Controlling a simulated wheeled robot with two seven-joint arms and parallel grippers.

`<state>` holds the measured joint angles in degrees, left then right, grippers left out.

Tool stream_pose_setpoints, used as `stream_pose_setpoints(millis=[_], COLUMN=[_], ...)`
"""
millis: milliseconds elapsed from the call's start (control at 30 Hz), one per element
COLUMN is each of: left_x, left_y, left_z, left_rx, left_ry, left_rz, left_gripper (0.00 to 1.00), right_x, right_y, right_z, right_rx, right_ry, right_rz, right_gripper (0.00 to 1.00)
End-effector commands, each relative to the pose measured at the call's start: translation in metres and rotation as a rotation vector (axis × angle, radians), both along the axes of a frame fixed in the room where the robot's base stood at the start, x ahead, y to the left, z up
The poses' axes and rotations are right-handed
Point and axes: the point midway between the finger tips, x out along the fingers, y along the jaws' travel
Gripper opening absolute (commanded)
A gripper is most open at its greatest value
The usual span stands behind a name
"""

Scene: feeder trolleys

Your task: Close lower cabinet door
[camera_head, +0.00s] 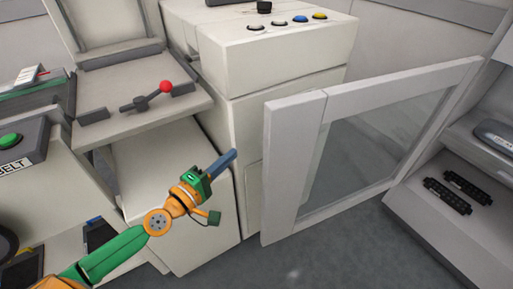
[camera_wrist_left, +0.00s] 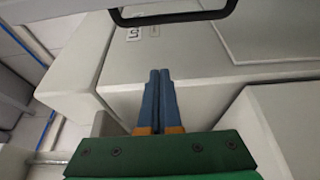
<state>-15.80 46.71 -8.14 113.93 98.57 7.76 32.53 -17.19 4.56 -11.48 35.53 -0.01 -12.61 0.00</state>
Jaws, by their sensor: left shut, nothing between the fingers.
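The cabinet door (camera_head: 292,165), a pale frame around a clear pane, stands wide open in the head view. Its far right side meets the cabinet (camera_head: 435,215) at the right. My left gripper (camera_head: 233,155) is left of the door's free edge, apart from it in the picture, in front of the pale machine housing. Its blue fingers are together and empty. They also show together in the left wrist view (camera_wrist_left: 159,75), over pale panels. My right gripper is out of view.
The pale machine housing (camera_head: 270,65) with round buttons stands behind my left gripper. A red-knobbed lever (camera_head: 165,87) is at the upper left. Two black racks (camera_head: 447,195) lie inside the cabinet. Grey floor (camera_head: 330,265) is clear below the door.

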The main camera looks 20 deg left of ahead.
Motion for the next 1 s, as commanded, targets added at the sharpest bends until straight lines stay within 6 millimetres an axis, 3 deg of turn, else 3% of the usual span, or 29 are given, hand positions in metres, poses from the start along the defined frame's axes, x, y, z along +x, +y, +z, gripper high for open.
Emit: stream_pose_setpoints(millis=[133, 367, 433, 600, 1000], left_x=[0.032, 0.079, 0.067, 0.055, 0.052], left_y=[-0.01, -0.025, -0.037, -0.053, -0.056], left_z=[0.006, 0.002, 0.004, 0.002, 0.0], left_rx=[0.001, 0.001, 0.003, 0.003, 0.005], left_ry=[-0.005, -0.002, 0.003, 0.001, 0.0], left_rz=[-0.001, -0.004, -0.007, -0.006, -0.004], left_gripper=[0.0, 0.0, 0.0, 0.0, 0.0], right_x=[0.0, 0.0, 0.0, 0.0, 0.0], right_y=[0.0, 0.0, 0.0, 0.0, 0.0], right_z=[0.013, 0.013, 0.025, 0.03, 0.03], right_rx=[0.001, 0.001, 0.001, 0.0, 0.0], right_ry=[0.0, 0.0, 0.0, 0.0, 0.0], right_rz=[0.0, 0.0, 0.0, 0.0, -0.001], right_gripper=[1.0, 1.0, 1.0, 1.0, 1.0])
